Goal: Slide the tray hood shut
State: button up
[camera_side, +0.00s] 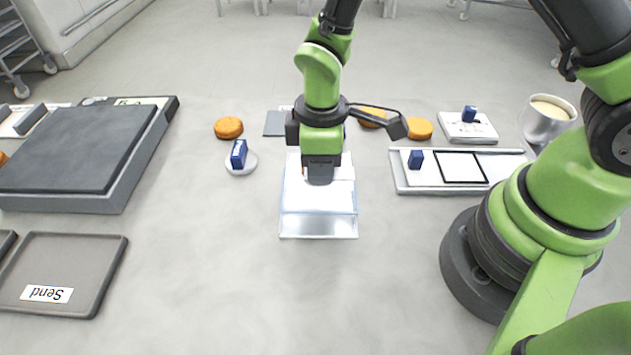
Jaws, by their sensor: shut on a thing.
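The tray hood (318,224) is a clear, box-like cover at the middle of the bench. Pale surfaces show through it, but I cannot make out what lies under it. My gripper (320,176) points down over the back part of the hood and is shut on it. The fingers hide the exact spot they hold. My wrist and arm hide much of the area just behind the hood, so I cannot tell how far the hood is from its end of travel.
Left of the hood is a white disc (248,167) with a blue grip. Orange rounds (228,128) lie behind. A white board (402,186) with a black square frame is at right, near a cup (547,122). A Send tray (95,275) is front left. Bench in front is clear.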

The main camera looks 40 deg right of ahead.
jog(key=shift+w+d, duration=3.25)
jog(key=shift+w, duration=0.05)
jog(key=o, duration=1.5)
jog(key=shift+r, duration=0.1)
notch_tip(320, 180, up, 7)
